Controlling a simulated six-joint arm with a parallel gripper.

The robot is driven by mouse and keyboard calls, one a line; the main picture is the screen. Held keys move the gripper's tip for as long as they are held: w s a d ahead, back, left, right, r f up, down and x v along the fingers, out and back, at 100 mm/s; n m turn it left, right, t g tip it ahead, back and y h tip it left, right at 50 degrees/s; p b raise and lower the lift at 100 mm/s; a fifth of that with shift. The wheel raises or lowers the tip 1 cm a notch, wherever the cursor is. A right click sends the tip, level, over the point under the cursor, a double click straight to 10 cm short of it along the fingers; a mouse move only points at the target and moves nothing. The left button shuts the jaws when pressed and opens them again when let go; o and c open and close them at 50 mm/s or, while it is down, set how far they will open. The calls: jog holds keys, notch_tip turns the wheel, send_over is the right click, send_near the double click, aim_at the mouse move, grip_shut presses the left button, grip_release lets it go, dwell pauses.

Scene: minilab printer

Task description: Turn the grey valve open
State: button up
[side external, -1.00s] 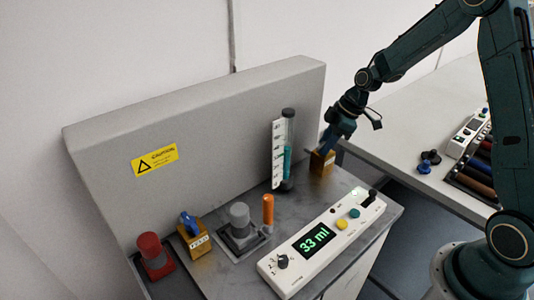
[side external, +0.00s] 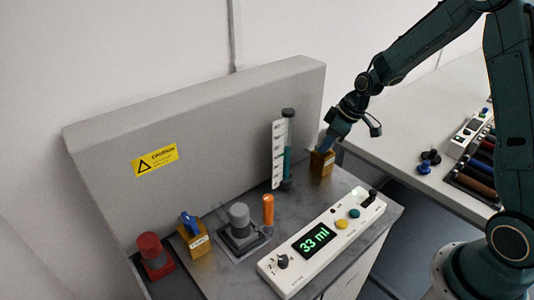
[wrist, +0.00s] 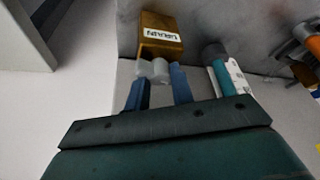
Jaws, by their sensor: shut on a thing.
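The grey valve handle (wrist: 153,70) sits on a brass block (wrist: 160,38) with a white label that seems to read DRAIN. In the side view this block (side external: 322,164) stands at the right end of the bench, by the grey back panel. My gripper (wrist: 158,84) has its blue fingers on either side of the grey handle and is shut on it. In the side view my gripper (side external: 327,146) comes down on the block from above and hides the handle. How far the handle is turned cannot be told.
A scaled tube (side external: 287,150) with teal liquid stands left of the gripper. An orange cylinder (side external: 268,210), grey knob (side external: 240,215), blue-handled brass valve (side external: 193,237) and red knob (side external: 151,250) stand further left.

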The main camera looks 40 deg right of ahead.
jog(key=m+h, duration=0.1)
jog(key=m, duration=0.1)
jog(key=m+h, duration=0.1)
jog(key=m, duration=0.4)
jog(key=shift+a+t+h, duration=0.3)
jog(key=shift+h, duration=0.1)
jog(key=m+h, duration=0.1)
jog(key=m, duration=0.2)
jog(key=shift+m, duration=0.4)
jog(key=shift+a+m+g+h, duration=0.1)
jog(key=shift+m+g+h, duration=0.6)
jog(key=shift+m, duration=1)
grip_shut()
grip_release()
grip_shut()
jog(key=o, duration=1)
grip_release()
jog(key=shift+r, duration=0.1)
jog(key=shift+v, duration=6.8)
